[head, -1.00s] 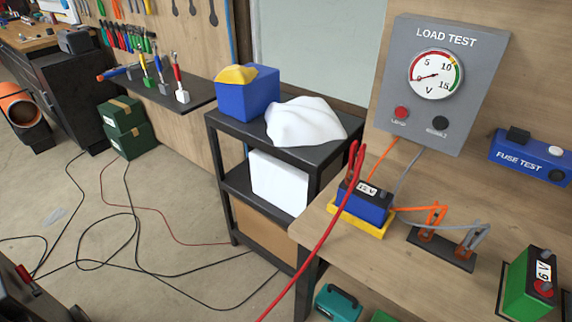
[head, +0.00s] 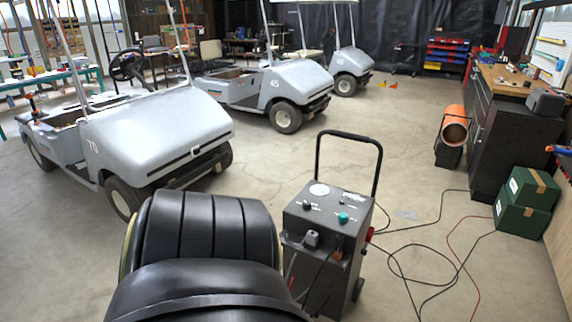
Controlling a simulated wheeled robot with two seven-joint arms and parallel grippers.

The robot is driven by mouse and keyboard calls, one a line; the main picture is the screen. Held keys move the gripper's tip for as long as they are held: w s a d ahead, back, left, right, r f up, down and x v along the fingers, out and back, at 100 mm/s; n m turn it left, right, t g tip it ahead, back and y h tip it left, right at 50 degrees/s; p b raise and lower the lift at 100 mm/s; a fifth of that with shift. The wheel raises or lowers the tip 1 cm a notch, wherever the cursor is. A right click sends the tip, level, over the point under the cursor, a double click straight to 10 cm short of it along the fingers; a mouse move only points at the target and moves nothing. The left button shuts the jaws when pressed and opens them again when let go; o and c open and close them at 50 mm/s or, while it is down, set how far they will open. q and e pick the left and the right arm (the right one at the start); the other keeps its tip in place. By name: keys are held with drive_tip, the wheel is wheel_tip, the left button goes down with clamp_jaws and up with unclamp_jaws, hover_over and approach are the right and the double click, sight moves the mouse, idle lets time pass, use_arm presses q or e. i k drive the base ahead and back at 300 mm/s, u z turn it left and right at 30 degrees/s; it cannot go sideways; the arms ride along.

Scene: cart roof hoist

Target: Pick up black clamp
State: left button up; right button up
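I cannot make out a black clamp for certain in the head view. A dark wheeled charger (head: 325,225) with a tall black handle, knobs and a teal knob stands in the middle foreground. A small grey piece (head: 312,240) and dark leads sit on its near face; I cannot tell whether either is a clamp. Neither of my grippers is in view.
Grey golf carts stand at the left, the nearest marked 70 (head: 165,125). Black and red cables (head: 440,250) lie on the floor right of the charger. Green boxes (head: 525,200), an orange heater (head: 454,125) and a dark workbench (head: 500,120) line the right.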

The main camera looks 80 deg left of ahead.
sight(338, 250)
drive_tip(key=u, duration=1.1)
drive_tip(key=i, duration=1.6)
drive_tip(key=u, duration=1.4)
